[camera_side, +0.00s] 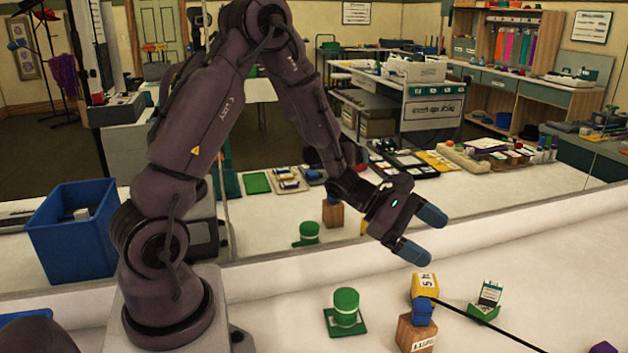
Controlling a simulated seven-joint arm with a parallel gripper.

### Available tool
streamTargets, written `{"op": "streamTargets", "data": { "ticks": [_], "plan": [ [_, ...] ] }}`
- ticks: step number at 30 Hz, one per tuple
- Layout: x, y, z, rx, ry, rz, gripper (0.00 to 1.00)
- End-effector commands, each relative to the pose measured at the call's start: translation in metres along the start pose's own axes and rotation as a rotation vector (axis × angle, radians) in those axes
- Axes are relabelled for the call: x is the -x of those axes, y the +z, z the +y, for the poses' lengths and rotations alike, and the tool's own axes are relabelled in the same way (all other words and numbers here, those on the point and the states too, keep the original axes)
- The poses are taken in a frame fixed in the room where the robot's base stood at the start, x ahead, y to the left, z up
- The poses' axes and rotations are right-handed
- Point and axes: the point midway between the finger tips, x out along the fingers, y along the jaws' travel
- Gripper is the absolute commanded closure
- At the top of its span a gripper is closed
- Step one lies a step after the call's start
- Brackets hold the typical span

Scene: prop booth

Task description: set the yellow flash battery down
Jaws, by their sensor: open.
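The yellow flash battery (425,284) is a small yellow block with a white label on its face. It stands on the white work surface, right of the middle, just behind a blue piece (422,313) that hides its lower part. The blue piece sits on top of a wooden block (416,336). I cannot tell whether the battery touches the blue piece or the wooden block. My gripper (422,234) is open, its two blue fingertips apart with nothing between them. It is above the battery in the picture, clear of it.
A green cylinder (346,304) on a green base stands left of the battery. A green item with a labelled card (488,297) is to its right. A black cable (490,325) runs to the lower right. A blue bin (75,235) is at far left. White surface at right is mostly free.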

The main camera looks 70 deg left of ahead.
Motion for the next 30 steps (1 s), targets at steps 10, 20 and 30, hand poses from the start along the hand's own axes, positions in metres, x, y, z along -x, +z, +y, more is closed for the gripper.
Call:
{"op": "streamTargets", "data": {
  "ticks": [10,20,30],
  "plan": [
    [0.08,0.116,-0.106,-1.068,-0.562,0.094,0.17],
    [0.176,0.126,-0.131,-1.91,-0.837,0.411,0.17],
    [0.203,0.127,-0.125,-2.112,-0.886,0.546,0.17]
  ]
}}
